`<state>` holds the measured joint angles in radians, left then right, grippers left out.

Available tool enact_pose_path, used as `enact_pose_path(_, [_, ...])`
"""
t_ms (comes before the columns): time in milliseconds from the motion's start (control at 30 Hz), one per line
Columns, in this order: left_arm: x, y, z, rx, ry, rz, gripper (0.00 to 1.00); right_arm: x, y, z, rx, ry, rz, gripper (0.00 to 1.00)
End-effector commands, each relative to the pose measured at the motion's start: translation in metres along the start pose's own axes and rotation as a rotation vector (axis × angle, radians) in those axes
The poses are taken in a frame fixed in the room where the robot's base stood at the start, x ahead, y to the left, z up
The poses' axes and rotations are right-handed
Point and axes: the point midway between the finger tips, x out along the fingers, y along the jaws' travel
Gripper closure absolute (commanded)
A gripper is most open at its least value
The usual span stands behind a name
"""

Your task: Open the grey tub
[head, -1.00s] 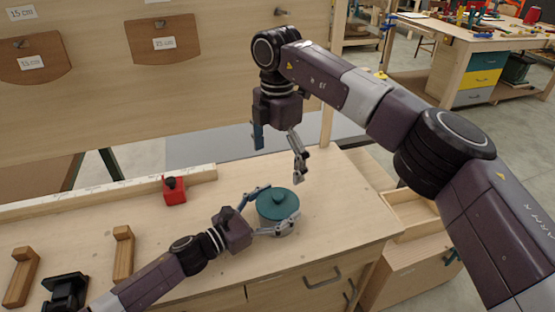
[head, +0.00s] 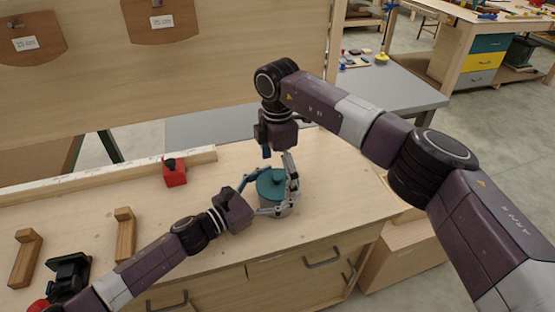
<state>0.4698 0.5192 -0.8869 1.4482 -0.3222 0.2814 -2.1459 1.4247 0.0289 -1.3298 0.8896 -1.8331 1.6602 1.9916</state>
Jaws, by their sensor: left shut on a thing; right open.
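The grey tub (head: 283,211) stands upright on the wooden workbench, with its round teal lid (head: 268,189) and small knob on top. My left gripper (head: 268,196) comes in low from the left and is shut around the tub's side, one finger behind and one in front. My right gripper (head: 279,168) hangs above the lid, pointing down and open. Its fingers are near the knob, and one finger hides the lid's right part. Whether they touch the lid I cannot tell.
A red object (head: 174,173) with a black top stands at the bench's back left. Wooden blocks (head: 125,234) and a black device (head: 69,273) are at the left. A long pale strip (head: 110,181) runs along the back edge. The bench right of the tub is clear.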

Motion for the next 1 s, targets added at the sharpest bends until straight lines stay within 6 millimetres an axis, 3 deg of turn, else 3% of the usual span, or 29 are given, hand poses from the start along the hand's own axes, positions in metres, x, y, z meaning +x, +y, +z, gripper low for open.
enact_pose_path(167, [0.000, 0.000, 0.001, 0.000, -0.001, 0.000, 0.64, 0.012, 0.000, 0.000, -0.001, -0.001, -0.001, 0.00])
enact_pose_path(467, [0.000, 0.000, 0.001, 0.000, -0.001, 0.000, 0.64, 0.013, 0.000, 0.000, -0.001, -0.001, 0.000, 0.01])
enact_pose_path(1000, [0.001, -0.001, 0.002, -0.001, -0.005, -0.004, 0.64, 0.016, 0.000, 0.000, 0.000, -0.001, -0.001, 0.61])
